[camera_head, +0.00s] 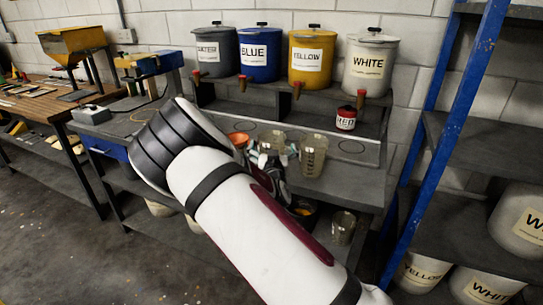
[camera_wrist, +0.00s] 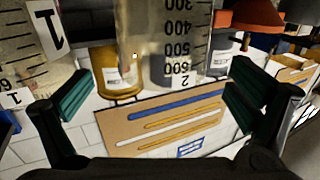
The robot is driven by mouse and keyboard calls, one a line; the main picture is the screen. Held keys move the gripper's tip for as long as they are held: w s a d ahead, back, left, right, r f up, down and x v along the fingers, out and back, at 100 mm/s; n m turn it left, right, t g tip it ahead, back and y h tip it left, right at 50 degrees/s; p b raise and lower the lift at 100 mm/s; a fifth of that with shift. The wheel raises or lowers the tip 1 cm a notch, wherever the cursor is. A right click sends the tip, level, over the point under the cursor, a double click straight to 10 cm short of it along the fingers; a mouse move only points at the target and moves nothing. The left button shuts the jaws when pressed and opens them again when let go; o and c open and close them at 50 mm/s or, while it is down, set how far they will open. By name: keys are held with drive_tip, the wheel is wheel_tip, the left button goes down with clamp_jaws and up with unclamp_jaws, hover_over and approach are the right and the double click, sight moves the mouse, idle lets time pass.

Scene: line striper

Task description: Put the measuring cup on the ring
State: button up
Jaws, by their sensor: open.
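A clear measuring cup (camera_head: 272,138) stands on the bench shelf, partly hidden behind my gripper (camera_head: 273,163). A second clear cup (camera_head: 313,155) stands just right of it. A thin dark ring (camera_head: 351,146) is drawn on the ledge at the right, with nothing on it. Another ring (camera_head: 245,126) shows partly at the left. In the wrist view, a cup with a scale and a "2" label (camera_wrist: 180,45) lies between the open fingers of my gripper (camera_wrist: 160,92); contact cannot be told. A cup labelled "1" (camera_wrist: 25,50) is at the left.
Grey, blue, yellow and white dispensers (camera_head: 312,58) with taps stand above the ledge. A small red-labelled pot (camera_head: 346,118) and an orange bowl (camera_head: 238,138) are nearby. Another cup (camera_head: 343,227) is on the lower shelf. A blue rack post (camera_head: 445,130) stands at the right.

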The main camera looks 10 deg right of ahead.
sight(272, 132)
drive_tip(key=shift+x, duration=2.75)
drive_tip(key=shift+a+r, duration=0.15)
drive_tip(key=c, duration=1.4)
drive_tip(key=shift+r, duration=0.15)
